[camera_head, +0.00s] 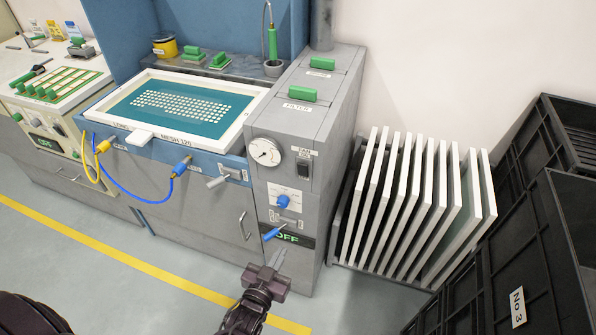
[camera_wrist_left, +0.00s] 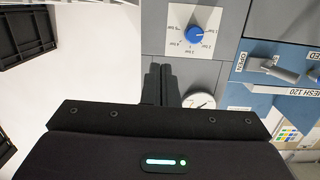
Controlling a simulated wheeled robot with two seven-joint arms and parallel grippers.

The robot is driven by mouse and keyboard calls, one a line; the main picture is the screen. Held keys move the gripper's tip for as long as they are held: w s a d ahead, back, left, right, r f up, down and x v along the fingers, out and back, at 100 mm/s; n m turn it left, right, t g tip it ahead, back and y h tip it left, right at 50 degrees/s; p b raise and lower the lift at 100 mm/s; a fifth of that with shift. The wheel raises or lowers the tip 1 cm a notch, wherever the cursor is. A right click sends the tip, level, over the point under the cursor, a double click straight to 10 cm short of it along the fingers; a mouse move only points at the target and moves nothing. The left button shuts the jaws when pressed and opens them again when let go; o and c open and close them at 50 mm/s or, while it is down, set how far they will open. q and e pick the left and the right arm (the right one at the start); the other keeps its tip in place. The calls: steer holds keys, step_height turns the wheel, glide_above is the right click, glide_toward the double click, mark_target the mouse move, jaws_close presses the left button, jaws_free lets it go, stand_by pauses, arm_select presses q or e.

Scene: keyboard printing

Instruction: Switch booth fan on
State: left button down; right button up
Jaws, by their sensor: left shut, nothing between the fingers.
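The black rocker switch under a FAN label (camera_head: 304,165) is on the front of the grey filter cabinet (camera_head: 330,110), right of a round gauge (camera_head: 264,152). A display lower on the cabinet reads OFF in green (camera_head: 288,239). My left gripper (camera_head: 277,258) is shut and empty, in front of the lower cabinet in the head view. In the left wrist view its closed fingers (camera_wrist_left: 160,85) point at the cabinet front beside the gauge (camera_wrist_left: 198,101). The fan switch does not show there. I cannot tell the gap to the cabinet. My right gripper is not in view.
A blue knob (camera_head: 283,201) and a blue-handled lever (camera_head: 272,234) stick out below the gauge. The screen-printing bench with hanging hoses (camera_head: 140,190) is left. A rack of white-edged screens (camera_head: 420,200) and black crates (camera_head: 540,240) stand right.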

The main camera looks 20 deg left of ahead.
mark_target(302, 167)
arm_select(q)
step_height(302, 167, up, 12)
steer(key=w+t, duration=0.1)
steer(key=t, duration=0.2)
steer(key=shift+w+a+n+y, duration=0.2)
steer(key=shift+w+n+y, duration=0.05)
steer(key=shift+n+y, duration=0.05)
steer(key=w+p, duration=0.1)
steer(key=w, duration=0.3)
steer(key=w+r+p, duration=0.1)
steer(key=w, duration=0.3)
steer(key=w+r+p, duration=0.1)
steer(key=w, duration=0.3)
steer(key=shift+w+d+r+p, duration=0.25)
steer(key=shift+w+p, duration=0.1)
steer(key=shift+w, duration=0.55)
